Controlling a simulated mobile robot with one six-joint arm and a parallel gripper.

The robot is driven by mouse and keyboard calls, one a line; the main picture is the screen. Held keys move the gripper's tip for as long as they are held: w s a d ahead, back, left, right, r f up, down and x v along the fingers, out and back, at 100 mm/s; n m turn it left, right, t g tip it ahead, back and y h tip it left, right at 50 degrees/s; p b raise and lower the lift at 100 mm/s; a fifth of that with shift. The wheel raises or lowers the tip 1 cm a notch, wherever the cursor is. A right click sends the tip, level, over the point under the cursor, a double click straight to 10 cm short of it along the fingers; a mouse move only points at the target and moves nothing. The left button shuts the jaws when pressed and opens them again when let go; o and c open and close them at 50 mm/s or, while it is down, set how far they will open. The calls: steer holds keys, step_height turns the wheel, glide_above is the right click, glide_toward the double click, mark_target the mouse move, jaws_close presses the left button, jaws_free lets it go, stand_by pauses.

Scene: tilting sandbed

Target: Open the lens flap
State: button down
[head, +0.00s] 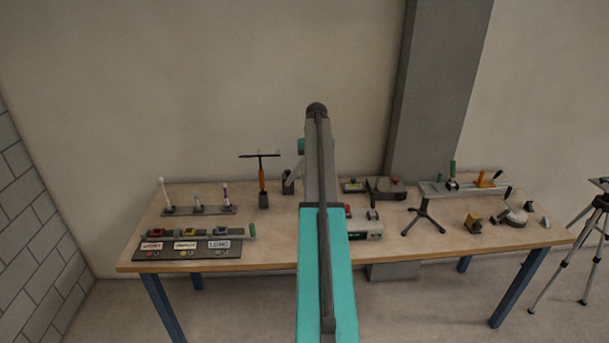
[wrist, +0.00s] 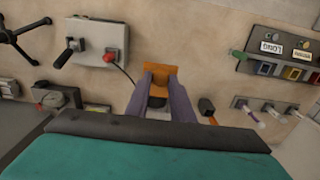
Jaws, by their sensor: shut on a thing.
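In the wrist view, the two grey-purple fingers of my gripper (wrist: 160,78) reach out to an orange piece (wrist: 161,67). They are shut on it, and it spans both fingertips. A small dark part (wrist: 157,101) shows between the fingers. I cannot tell for sure whether the orange piece is the lens flap, or how far open it is. In the head view my own arm hides the gripper and what it holds.
A grey box with a red knob and lever (wrist: 102,42) stands left of the fingers.

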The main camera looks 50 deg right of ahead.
steer(key=shift+s+d+r, duration=0.1)
stand_by(0.3)
steer(key=c, duration=1.5)
jaws_free()
steer(key=shift+c, duration=0.2)
step_height(320, 180, up, 12)
